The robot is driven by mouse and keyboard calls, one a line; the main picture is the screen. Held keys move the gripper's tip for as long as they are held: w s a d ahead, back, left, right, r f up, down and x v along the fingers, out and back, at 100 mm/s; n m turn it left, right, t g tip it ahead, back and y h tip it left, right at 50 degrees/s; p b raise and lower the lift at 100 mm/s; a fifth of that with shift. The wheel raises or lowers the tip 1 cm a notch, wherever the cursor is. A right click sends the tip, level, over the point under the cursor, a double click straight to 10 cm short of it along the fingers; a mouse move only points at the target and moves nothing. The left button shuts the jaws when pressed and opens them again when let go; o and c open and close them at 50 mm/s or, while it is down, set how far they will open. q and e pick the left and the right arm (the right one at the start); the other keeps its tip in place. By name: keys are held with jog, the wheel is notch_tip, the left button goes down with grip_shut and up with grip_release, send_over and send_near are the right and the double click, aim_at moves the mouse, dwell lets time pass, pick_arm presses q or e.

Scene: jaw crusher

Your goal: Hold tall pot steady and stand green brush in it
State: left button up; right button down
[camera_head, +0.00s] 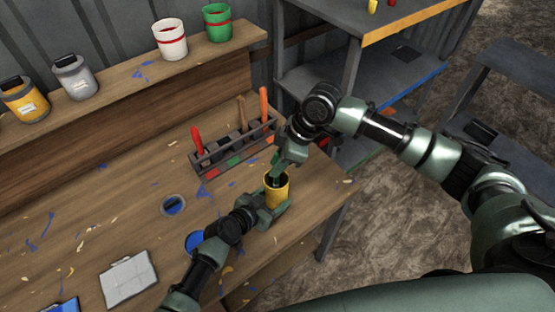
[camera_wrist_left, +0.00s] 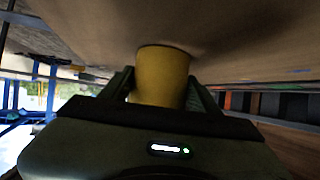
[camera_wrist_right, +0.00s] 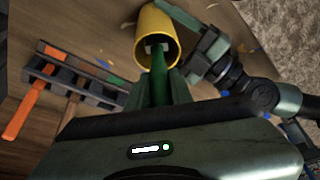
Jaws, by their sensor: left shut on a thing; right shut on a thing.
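The tall pot is a yellow cylinder (camera_head: 277,190) upright near the table's right edge. My left gripper (camera_head: 272,205) is shut around its sides; the left wrist view shows the pot (camera_wrist_left: 161,75) between both fingers. The green brush (camera_wrist_right: 158,75) is in my right gripper (camera_wrist_right: 160,92), which is shut on its green handle above the pot. In the right wrist view the brush's pale end shows inside the mouth of the pot (camera_wrist_right: 144,24). Whether it touches the pot's bottom is hidden. In the head view only a little green of the brush (camera_head: 275,166) shows.
A divided tool rack (camera_head: 232,160) with red and orange handled tools stands just behind the pot. A blue-filled lid (camera_head: 173,205) and a grey board (camera_head: 128,277) lie to the left. Several paint cans line the raised shelf, including a green one (camera_head: 217,22).

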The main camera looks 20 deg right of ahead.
jog(key=c, duration=1.2)
grip_release()
jog(key=shift+o, duration=0.2)
jog(key=v, duration=1.2)
pick_arm(q)
jog(key=o, duration=1.1)
jog(key=shift+a, duration=0.1)
